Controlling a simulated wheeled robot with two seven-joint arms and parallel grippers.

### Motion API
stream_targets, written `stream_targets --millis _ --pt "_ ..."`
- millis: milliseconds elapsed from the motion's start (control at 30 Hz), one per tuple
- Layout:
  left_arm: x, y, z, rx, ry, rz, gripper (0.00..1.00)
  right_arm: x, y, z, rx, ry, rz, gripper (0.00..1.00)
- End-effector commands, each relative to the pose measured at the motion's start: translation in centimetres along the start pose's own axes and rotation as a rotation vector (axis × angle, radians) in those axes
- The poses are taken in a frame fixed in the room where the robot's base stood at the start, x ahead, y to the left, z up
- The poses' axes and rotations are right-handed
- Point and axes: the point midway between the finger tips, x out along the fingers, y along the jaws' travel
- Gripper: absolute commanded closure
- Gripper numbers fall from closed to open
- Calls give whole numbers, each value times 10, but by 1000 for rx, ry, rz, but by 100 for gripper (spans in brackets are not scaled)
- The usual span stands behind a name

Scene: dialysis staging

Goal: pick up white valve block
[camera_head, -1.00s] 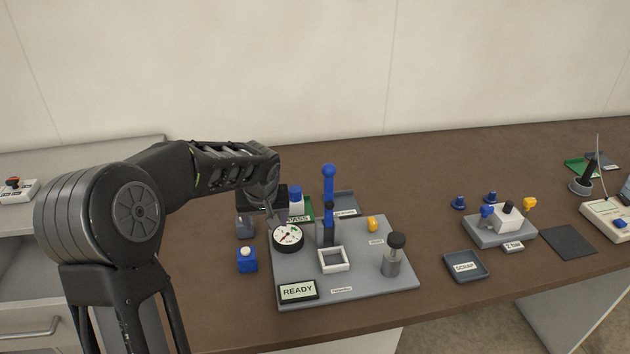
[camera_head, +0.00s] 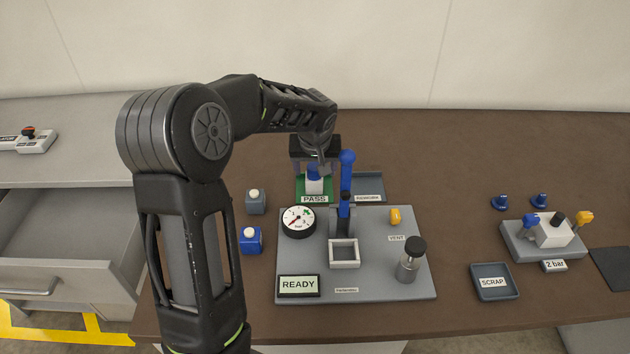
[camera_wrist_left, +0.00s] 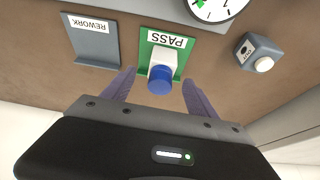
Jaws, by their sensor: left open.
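A small white block with a blue cap (camera_head: 314,184) stands upright in the green PASS tray (camera_head: 328,190); it also shows in the left wrist view (camera_wrist_left: 161,72). My left gripper (camera_head: 314,171) is open above and behind that tray. In the left wrist view its two fingers (camera_wrist_left: 159,82) point toward the block, one on either side, with gaps visible. A second, larger white block (camera_head: 552,235) sits on the grey stand at the right, with blue and yellow knobs around it. My right gripper is out of view.
A grey REWORK tray (camera_head: 369,181) adjoins the PASS tray. In front are the tester plate (camera_head: 382,285) with an upright blue lever (camera_head: 347,170) and a round gauge (camera_head: 299,221). A SCRAP tray (camera_head: 494,293) lies to the right. Two small button boxes stand left of the plate.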

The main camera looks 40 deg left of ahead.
Motion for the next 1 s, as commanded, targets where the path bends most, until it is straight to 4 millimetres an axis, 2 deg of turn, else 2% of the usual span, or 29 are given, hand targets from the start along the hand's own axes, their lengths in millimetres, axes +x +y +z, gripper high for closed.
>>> stream_targets --millis 100,433,800,1000 --pt "7 0 0 1 0 0 33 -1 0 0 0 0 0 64" --pt "10 -1 0 0 0 0 33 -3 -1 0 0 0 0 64" --pt "56 -2 1 0 -1 0 33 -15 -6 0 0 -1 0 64" --pt "59 -2 1 -1 1 1 33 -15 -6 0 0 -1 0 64"
